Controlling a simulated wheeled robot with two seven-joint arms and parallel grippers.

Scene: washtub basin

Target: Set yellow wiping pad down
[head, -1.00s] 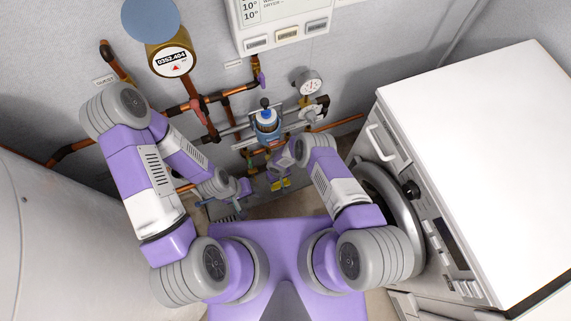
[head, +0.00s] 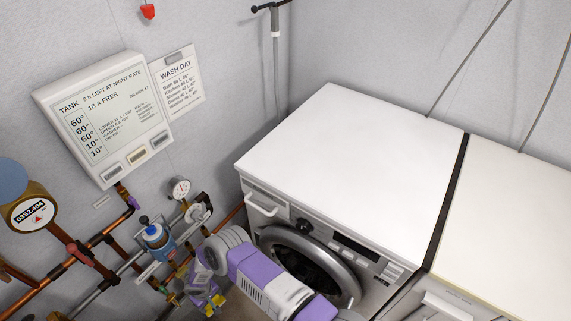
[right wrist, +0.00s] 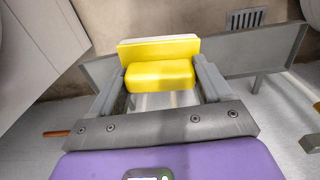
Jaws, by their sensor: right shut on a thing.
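The yellow wiping pad (right wrist: 160,74) is a yellow block with a thin pale edge along its top, seen in the right wrist view. My right gripper (right wrist: 160,88) is shut on it, with one grey finger on each side. In the head view my right arm reaches down to the lower left, and my right gripper (head: 204,294) is low by the pipes, small and partly hidden by its own arm. My left gripper is not in view.
Grey panels (right wrist: 275,50) stand just beyond the pad on both sides, with a dark floor grate (right wrist: 246,18) behind. A white washing machine (head: 340,165) stands right of my arm. Copper pipes (head: 60,262) and a blue-bodied fitting (head: 156,237) are at the left.

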